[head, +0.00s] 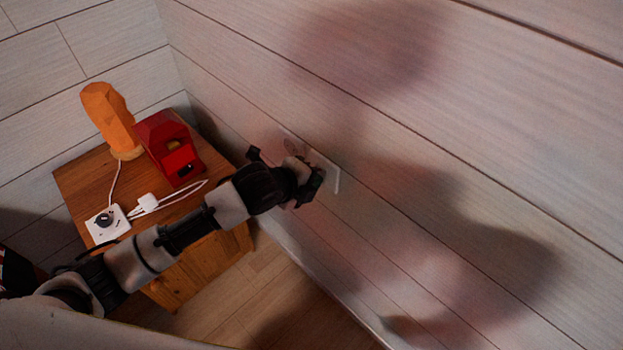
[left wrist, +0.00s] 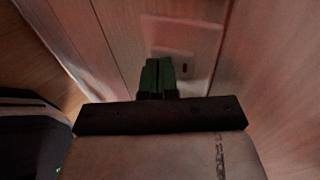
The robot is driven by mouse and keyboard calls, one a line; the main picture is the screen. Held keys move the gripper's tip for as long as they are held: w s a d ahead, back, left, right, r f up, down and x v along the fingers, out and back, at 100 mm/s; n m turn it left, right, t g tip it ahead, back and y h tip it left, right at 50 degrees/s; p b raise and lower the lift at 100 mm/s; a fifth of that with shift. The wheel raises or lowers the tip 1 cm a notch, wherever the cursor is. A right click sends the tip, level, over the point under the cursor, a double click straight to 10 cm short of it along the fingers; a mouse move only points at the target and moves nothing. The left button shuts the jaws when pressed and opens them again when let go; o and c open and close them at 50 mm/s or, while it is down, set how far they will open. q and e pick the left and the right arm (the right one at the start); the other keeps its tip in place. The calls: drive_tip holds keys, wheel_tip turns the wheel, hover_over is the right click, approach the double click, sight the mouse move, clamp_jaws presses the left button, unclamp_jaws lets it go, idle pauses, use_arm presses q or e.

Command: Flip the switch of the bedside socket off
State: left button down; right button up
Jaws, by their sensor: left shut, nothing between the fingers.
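The bedside socket is a pale plate (head: 336,179) on the plank wall, mostly hidden behind my left gripper (head: 308,184) in the head view. In the left wrist view the plate (left wrist: 205,42) is in front of the fingers, with a small dark reddish slot or switch just right of the fingertips. My left gripper (left wrist: 159,74) is shut and empty, its green fingertips together in front of the lower part of the plate. I cannot tell whether they touch it, or which way the switch is set. My right gripper is not in view.
A wooden nightstand (head: 80,183) stands in the corner below my left arm. On it are an orange lamp (head: 110,118), a red box-like object (head: 170,145), a white square unit with a dark dial (head: 107,224) and a white plug with cable (head: 147,201). The wall to the right is clear.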

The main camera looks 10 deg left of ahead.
use_arm(q)
drive_tip(key=shift+w+d+f+t+h, duration=0.1)
drive_tip(key=shift+f+t+h, duration=0.1)
drive_tip(key=shift+t+h, duration=0.65)
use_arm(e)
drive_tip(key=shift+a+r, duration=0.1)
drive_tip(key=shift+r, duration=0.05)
use_arm(q)
drive_tip(key=shift+r, duration=0.1)
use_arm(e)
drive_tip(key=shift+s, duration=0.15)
